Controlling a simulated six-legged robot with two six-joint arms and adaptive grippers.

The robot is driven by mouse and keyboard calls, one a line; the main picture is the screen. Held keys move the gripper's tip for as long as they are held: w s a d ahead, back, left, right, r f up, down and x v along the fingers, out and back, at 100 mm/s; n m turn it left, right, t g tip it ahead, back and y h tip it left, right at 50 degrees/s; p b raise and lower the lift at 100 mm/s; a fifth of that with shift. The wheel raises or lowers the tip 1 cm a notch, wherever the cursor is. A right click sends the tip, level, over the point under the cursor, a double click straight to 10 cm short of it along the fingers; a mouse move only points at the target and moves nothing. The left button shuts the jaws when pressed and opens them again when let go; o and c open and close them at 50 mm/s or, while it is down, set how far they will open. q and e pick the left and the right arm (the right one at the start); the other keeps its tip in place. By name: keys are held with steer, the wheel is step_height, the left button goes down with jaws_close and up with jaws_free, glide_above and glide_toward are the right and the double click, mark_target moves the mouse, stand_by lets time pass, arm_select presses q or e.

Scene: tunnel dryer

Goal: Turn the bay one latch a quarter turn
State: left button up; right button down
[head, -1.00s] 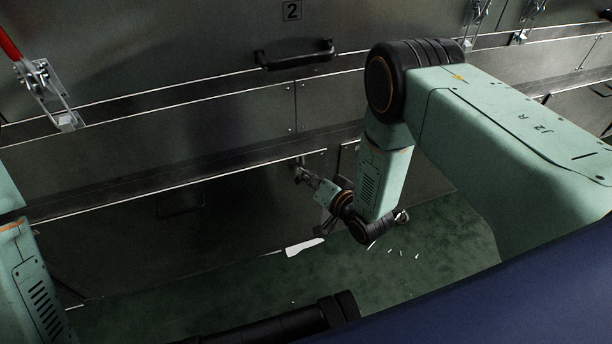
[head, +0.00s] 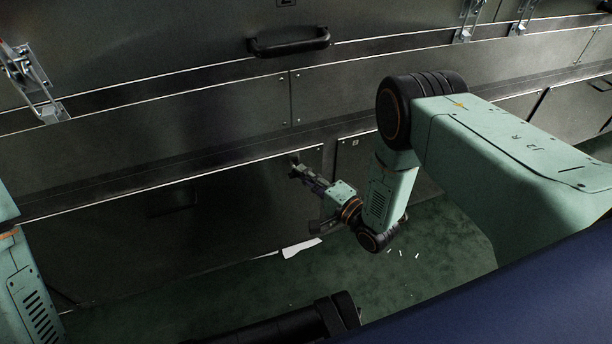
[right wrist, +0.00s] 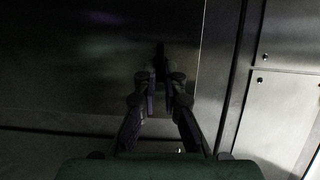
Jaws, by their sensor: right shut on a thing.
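The bay one latch (head: 294,161) is a small dark piece near the upper right corner of a dark lower panel. In the right wrist view it is a dark upright shape (right wrist: 160,58) just beyond my fingertips, poorly lit. My right gripper (head: 298,171) reaches up to it from the lower right. In the right wrist view its two fingers (right wrist: 162,90) close in on the latch, and their tips hide its lower part. The latch's exact angle is hard to tell. My left arm shows at the left edge, but its gripper is out of view.
A black bar handle (head: 290,42) and a metal toggle clamp (head: 35,88) are on the upper panels. A neighbouring lower panel (head: 358,165) lies to the right.

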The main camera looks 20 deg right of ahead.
steer(key=shift+f+m, duration=0.1)
steer(key=shift+m, duration=0.2)
stand_by(0.4)
steer(key=c, duration=1.5)
jaws_free()
steer(key=shift+o, duration=0.2)
steer(key=v, duration=1.2)
steer(key=shift+f, duration=0.15)
